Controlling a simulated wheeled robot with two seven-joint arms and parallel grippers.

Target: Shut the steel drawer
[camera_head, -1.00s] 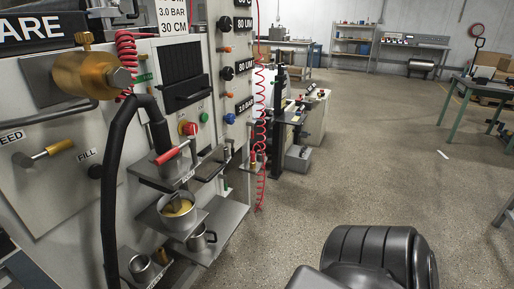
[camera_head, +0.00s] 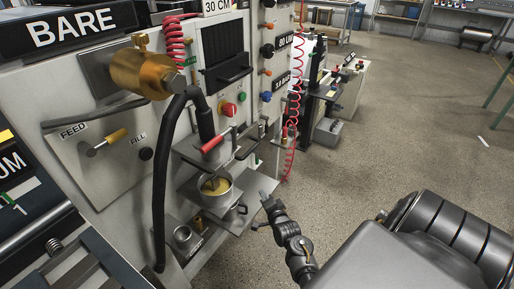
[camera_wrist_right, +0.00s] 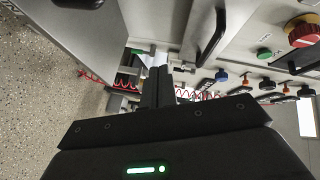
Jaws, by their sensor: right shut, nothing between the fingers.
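Several flat steel ledges jut from the machine front in the head view. The widest steel ledge (camera_head: 241,217) carries a pot of yellow liquid (camera_head: 217,190); I cannot tell for certain which piece is the steel drawer. My right gripper (camera_head: 265,197) is just right of this ledge, apart from it as far as I can see. In the right wrist view its dark fingers (camera_wrist_right: 158,85) are together and empty. A flat grey panel (camera_wrist_right: 95,35) lies left of them, and a black handle (camera_wrist_right: 213,38) is to the right. My left gripper is out of view.
A red-handled lever (camera_head: 214,145) sits above the pot. A black hose (camera_head: 163,190) hangs at the left of the ledges, and a coiled red hose (camera_head: 293,125) hangs behind. A small metal cup (camera_head: 183,236) stands low. The floor (camera_head: 400,140) at right is open.

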